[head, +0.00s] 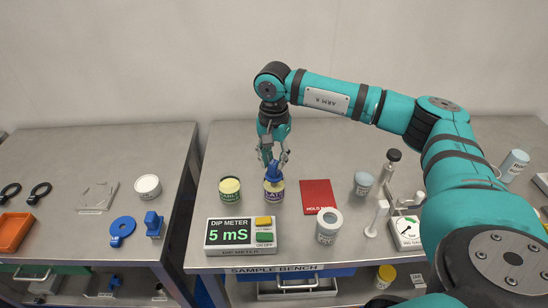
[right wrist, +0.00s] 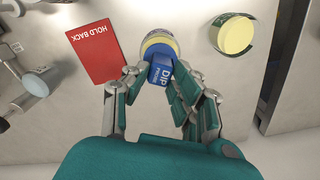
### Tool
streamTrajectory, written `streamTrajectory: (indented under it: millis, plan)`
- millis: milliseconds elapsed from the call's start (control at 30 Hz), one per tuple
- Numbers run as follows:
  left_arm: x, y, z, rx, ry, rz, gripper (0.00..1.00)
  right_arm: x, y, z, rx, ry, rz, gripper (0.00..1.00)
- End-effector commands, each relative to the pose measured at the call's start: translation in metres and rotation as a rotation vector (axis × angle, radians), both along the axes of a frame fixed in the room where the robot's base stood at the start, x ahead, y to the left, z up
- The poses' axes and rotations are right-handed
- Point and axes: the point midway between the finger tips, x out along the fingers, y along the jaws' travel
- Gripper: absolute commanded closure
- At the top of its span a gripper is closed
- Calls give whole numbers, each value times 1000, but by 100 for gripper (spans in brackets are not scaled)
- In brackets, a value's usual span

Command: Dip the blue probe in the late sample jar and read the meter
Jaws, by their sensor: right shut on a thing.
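The late sample jar (head: 274,198), with a purple label, stands on the sample bench. My right gripper (head: 273,163) is shut on the blue dip probe (head: 272,173), right over the jar's mouth. In the right wrist view the probe (right wrist: 160,71) sits between the fingers and covers part of the jar's rim (right wrist: 158,36). The probe's lower end is hidden, so its depth in the jar cannot be told. The dip meter (head: 228,249), at the bench's front, shows 5 mS in green. My left gripper is not in view.
A yellow-topped early jar (head: 230,189) stands just left of the late jar. A red HOLD BACK mat (head: 318,196) lies to the right, with a pale grey-lidded jar (head: 328,226) in front of it. A gap separates the left bench (head: 75,150).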

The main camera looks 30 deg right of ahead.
Motion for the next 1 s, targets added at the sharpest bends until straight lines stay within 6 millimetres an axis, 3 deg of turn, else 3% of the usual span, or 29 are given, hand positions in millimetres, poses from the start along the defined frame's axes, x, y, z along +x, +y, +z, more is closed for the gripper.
streamTrajectory:
  millis: [567,1000]
  plan:
    - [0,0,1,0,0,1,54,0,0,1,0,0,0,100]
    - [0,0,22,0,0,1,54,0,0,36,0,-1,0,100]
